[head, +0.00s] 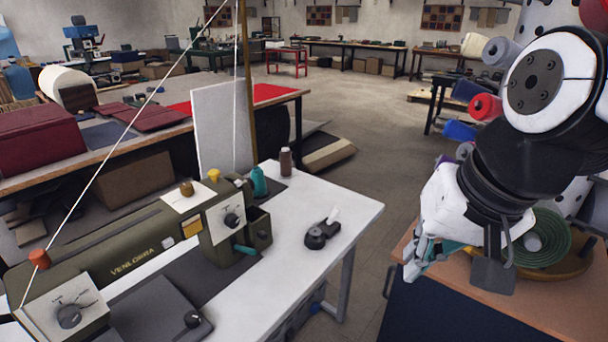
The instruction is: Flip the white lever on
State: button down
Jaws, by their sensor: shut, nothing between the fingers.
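The white lever (333,215) sticks up and to the right from a small black device (317,236) on the white sewing table (352,212). The lever is small here, and I cannot tell from it whether the device is on or off. My gripper (412,272) hangs at the right, pointing down, well apart from the lever and to its right. Its fingers are shut and empty, and part of them is hidden by the hand.
An olive sewing machine (130,245) with thread spools fills the left of the table. A brown bottle (286,162) stands behind the device. An orange-topped cabinet (545,308) with a green roll (548,240) is at the right. Open floor lies between table and cabinet.

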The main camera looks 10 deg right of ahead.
aim_at(334, 215)
jog(key=w+f+m+y+b, duration=0.1)
jog(key=w+f+m, duration=0.2)
jog(key=w+m, duration=0.5)
jog(key=w+f+m+y+b, duration=0.1)
jog(key=w+f+m+y, duration=0.3)
jog(key=w, duration=0.8)
jog(key=w+d+f+m+h, duration=0.1)
jog(key=w+d+f+m, duration=0.3)
jog(key=w+f+m, duration=0.3)
jog(key=w+d+f+m+t+b, duration=0.1)
jog(key=w+d+f+m, duration=0.4)
jog(key=w, duration=0.4)
notch_tip(334, 215, down, 3)
jog(key=shift+w+r+m+h+b, duration=0.2)
jog(key=shift+m+h+b, duration=0.15)
jog(key=shift+m, duration=0.55)
jog(key=shift+f, duration=0.1)
jog(key=w+a+f, duration=0.1)
jog(key=w+f, duration=0.1)
jog(key=w+a+f, duration=0.4)
jog(key=f, duration=0.1)
jog(key=shift+w+a+f, duration=0.1)
jog(key=shift+w, duration=0.2)
jog(key=shift+w+a, duration=0.25)
jog(key=shift+w, duration=0.15)
jog(key=shift+r, duration=0.2)
